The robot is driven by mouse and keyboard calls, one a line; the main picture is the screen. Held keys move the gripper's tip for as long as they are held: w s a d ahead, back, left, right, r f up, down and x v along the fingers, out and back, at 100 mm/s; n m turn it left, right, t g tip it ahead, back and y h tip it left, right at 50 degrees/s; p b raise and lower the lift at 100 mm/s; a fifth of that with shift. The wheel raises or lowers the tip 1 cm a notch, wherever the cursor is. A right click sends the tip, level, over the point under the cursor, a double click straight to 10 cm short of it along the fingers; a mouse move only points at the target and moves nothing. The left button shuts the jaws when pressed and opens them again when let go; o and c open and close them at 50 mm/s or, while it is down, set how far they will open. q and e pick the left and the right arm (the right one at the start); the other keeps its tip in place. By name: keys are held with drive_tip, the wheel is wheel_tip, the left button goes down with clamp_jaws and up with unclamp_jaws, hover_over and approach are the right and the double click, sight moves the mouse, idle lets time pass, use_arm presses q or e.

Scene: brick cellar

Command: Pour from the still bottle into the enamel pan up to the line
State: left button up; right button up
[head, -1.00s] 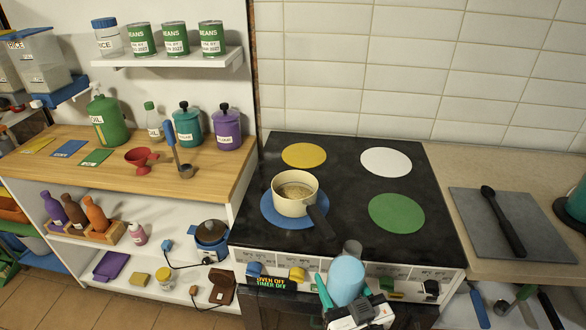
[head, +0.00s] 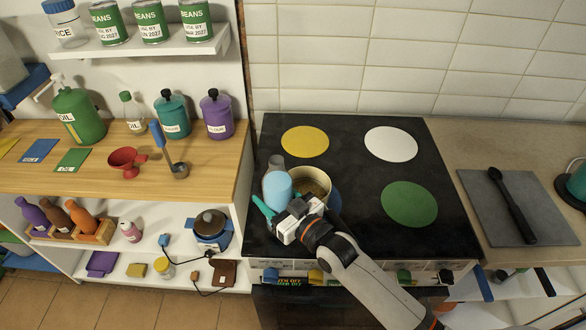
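The enamel pan (head: 315,181) is cream coloured and stands on the blue spot at the front left of the black hob. Brownish contents show inside it; I cannot make out a line. A light blue bottle with a grey neck (head: 277,188), apparently the still bottle, is in my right gripper (head: 287,214). It is beside the pan's left side in the picture and looks roughly upright. My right gripper is shut around its lower part. The gripper and arm cover the pan's front and most of its handle. My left gripper is not in view.
The yellow (head: 305,142), white (head: 391,143) and green (head: 409,204) hob spots are bare. A grey board (head: 480,205) with a black spoon (head: 512,205) lies at right.

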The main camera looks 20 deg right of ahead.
drive_tip(key=shift+s+d+r, duration=0.15)
drive_tip(key=shift+s+r, duration=0.15)
drive_tip(key=shift+s, duration=0.05)
drive_tip(key=shift+f, duration=0.2)
drive_tip(key=shift+f+m, duration=0.25)
drive_tip(key=shift+m, duration=0.35)
drive_tip(key=shift+s+f, duration=0.1)
drive_tip(key=shift+s, duration=0.05)
drive_tip(key=shift+s+a+m+g, duration=0.1)
drive_tip(key=shift+a+m+g, duration=0.15)
drive_tip(key=shift+m, duration=0.35)
drive_tip(key=shift+m+g+p, duration=0.25)
drive_tip(key=shift+m+p, duration=0.05)
drive_tip(key=shift+m, duration=0.4)
drive_tip(key=shift+s+f+m, duration=0.1)
drive_tip(key=shift+f+m, duration=0.05)
drive_tip(key=shift+m, duration=0.45)
drive_tip(key=shift+f+m+g, duration=0.35)
drive_tip(key=shift+m+g, duration=0.15)
drive_tip(key=shift+m, duration=0.3)
drive_tip(key=shift+s+a+f+m, duration=0.15)
drive_tip(key=shift+a+m, duration=0.1)
drive_tip(key=shift+m, duration=0.15)
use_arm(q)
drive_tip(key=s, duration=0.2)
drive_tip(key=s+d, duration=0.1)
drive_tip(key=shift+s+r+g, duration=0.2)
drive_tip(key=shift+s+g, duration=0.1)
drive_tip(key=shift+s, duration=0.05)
